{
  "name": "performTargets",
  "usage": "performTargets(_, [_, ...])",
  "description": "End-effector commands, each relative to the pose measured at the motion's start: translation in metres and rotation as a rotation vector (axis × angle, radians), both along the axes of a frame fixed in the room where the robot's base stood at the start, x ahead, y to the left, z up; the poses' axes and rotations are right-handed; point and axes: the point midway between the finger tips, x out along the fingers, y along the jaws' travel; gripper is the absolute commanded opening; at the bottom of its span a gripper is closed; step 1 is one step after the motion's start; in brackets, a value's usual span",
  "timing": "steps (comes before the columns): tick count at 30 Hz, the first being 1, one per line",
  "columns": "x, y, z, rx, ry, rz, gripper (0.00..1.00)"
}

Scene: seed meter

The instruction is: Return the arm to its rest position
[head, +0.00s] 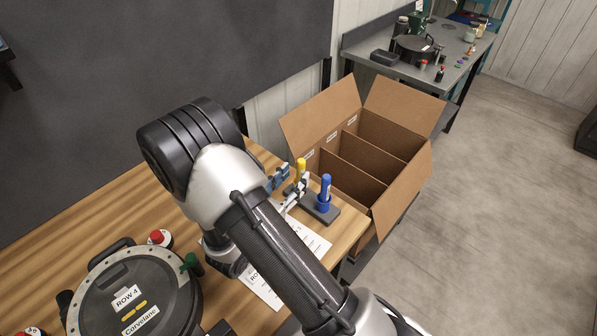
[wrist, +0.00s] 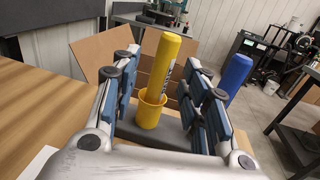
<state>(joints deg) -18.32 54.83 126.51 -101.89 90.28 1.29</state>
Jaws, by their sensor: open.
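My gripper (head: 287,184) is open near the right end of the wooden table. In the wrist view its two fingers (wrist: 163,82) stand apart on either side of a yellow marker (wrist: 165,62). The marker stands slightly tilted in a yellow cup (wrist: 151,110) on a dark grey holder base (head: 322,214), and nothing is gripped. I cannot tell how far the fingertips reach past the marker. A blue marker (head: 325,184) stands in a blue cup on the same base, to the right. My arm reaches across the table and hides part of it.
An open cardboard box (head: 402,217) with several compartments stands right beyond the table. A round black seed meter (head: 98,295), labelled "ROW 4" and "Corvelane", lies at lower left, near a red-capped item (head: 160,238). White papers lie under my arm.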

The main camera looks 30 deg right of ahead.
Motion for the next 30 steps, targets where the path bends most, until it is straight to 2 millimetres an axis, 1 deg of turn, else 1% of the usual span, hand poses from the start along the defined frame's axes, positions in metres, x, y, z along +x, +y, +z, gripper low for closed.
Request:
performTargets(1, [-0.004, 0.009, 0.0, -0.001, 0.001, 0.005, 0.41])
performTargets(3, [-0.009, 0.018, 0.0, 0.0, 0.0, 0.004, 0.41])
performTargets(6, [-0.015, 0.027, 0.0, 0.0, 0.0, 0.002, 0.41])
performTargets(9, [-0.018, 0.031, 0.0, 0.0, 0.0, 0.0, 0.41])
performTargets(14, [-0.019, 0.031, 0.0, 0.001, -0.001, -0.002, 0.41])
performTargets(16, [-0.02, 0.029, 0.003, 0.008, -0.007, -0.014, 0.41])
performTargets(17, [-0.022, 0.027, 0.006, 0.014, -0.014, -0.027, 0.41])
performTargets(20, [-0.032, 0.015, 0.025, 0.058, -0.056, -0.109, 0.41])
performTargets(23, [-0.056, -0.005, 0.053, 0.149, -0.129, -0.256, 0.41])
performTargets(24, [-0.069, -0.012, 0.064, 0.197, -0.166, -0.326, 0.41])
performTargets(26, [-0.091, -0.022, 0.078, 0.277, -0.222, -0.431, 0.41])
performTargets(27, [-0.105, -0.026, 0.086, 0.333, -0.258, -0.497, 0.41])
performTargets(30, [-0.141, -0.031, 0.099, 0.483, -0.354, -0.656, 0.41])
